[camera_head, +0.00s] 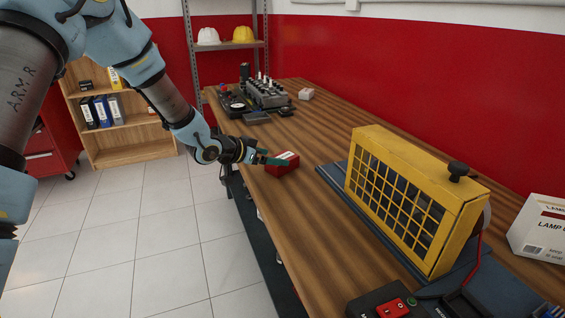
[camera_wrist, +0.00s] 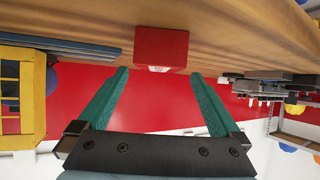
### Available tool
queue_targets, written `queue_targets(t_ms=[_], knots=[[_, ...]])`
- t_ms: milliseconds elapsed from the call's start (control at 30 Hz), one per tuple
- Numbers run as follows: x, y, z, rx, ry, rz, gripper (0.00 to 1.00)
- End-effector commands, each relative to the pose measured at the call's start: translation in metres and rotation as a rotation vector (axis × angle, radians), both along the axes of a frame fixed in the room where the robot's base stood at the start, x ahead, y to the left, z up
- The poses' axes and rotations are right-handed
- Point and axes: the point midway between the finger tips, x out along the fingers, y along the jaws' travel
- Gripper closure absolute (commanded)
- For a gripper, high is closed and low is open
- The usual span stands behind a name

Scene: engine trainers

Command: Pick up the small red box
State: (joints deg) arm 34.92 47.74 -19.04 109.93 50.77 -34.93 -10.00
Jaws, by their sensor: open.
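The small red box (camera_head: 284,165) sits on the wooden workbench (camera_head: 318,202) near its left edge, with a light label on top. In the wrist view the red box (camera_wrist: 161,48) is just beyond the fingertips, centred between them, with the picture upside down. My gripper (camera_head: 280,158) reaches in from the left beside the box; its green fingers partly overlap the box in the head view. In the wrist view my gripper (camera_wrist: 160,78) is open with nothing between its fingers. I cannot tell whether a finger touches the box.
A yellow caged machine (camera_head: 410,200) stands on the bench to the right. An engine block (camera_head: 264,94) and dark parts sit at the far end, with a small light box (camera_head: 306,94). A white lamp box (camera_head: 540,228) is at the right. Bench around the red box is clear.

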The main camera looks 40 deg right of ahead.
Motion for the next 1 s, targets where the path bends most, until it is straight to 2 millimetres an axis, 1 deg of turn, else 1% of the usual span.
queue_targets(t_ms=[133,267,400,533,700,733,767,1000], knots=[[-0.002,-0.01,-0.004,0.002,0.001,0.0,0.0],[-0.004,-0.027,-0.012,0.003,0.002,-0.001,0.0],[-0.003,-0.042,-0.021,0.002,0.0,0.0,0.0],[-0.002,-0.047,-0.026,0.002,0.0,0.002,0.0],[-0.002,-0.046,-0.026,0.002,0.0,0.002,0.0],[-0.002,-0.046,-0.026,0.002,-0.001,0.003,0.01],[-0.002,-0.046,-0.026,0.002,0.0,0.002,0.05],[-0.002,-0.046,-0.026,0.002,0.0,0.002,0.31]])
